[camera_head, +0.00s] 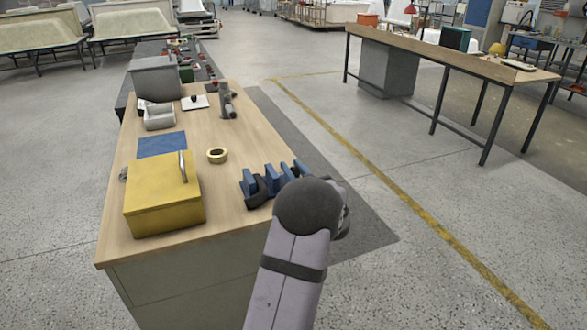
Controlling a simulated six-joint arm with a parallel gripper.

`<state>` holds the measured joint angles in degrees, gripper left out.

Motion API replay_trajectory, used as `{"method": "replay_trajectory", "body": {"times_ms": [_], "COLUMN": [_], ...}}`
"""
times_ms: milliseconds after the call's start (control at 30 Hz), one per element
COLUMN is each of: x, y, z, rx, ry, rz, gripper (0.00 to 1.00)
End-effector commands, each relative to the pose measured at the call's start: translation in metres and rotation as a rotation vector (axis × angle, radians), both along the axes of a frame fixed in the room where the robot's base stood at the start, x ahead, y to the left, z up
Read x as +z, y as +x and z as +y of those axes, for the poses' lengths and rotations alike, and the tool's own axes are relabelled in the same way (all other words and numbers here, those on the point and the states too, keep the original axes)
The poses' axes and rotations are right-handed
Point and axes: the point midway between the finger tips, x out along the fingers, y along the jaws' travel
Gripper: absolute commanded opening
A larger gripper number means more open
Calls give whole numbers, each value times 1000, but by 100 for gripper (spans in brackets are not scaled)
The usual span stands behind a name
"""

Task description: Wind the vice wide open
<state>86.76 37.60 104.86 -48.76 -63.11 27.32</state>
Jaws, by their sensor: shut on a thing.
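The blue vice (270,184) sits at the right edge of the wooden workbench, with several blue upright parts on a dark base. Its right end lies close to the dark round joint of my arm, which hides what is behind it. The vice's handle and how far its jaws stand apart cannot be made out. My arm reaches up from the bottom of the view towards the vice. My gripper is hidden behind my own arm, so its fingers and anything in them do not show.
The workbench (228,222) holds a yellow box (163,205) with a raised handle, a tape roll (217,155), a blue cloth (162,145), a grey holder (159,117) and a grey upright tool (227,100). Bare wood lies left of the vice. Open floor lies to the right.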

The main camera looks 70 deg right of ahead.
Motion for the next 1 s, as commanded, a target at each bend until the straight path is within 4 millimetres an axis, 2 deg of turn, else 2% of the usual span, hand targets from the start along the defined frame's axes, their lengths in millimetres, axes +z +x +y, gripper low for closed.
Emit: {"method": "replay_trajectory", "body": {"times_ms": [233, 767, 800, 833, 1000], "x": [-4, 3, 3, 3, 2], "y": [-6, -9, -9, -8, -7], "z": [-3, -3, -3, -3, -2], "rx": [-14, -18, -18, -18, -14], "ry": [-50, -99, -99, -99, -98], "rz": [-49, -95, -95, -95, -95], "gripper": [1, 1, 28, 35, 35]}}
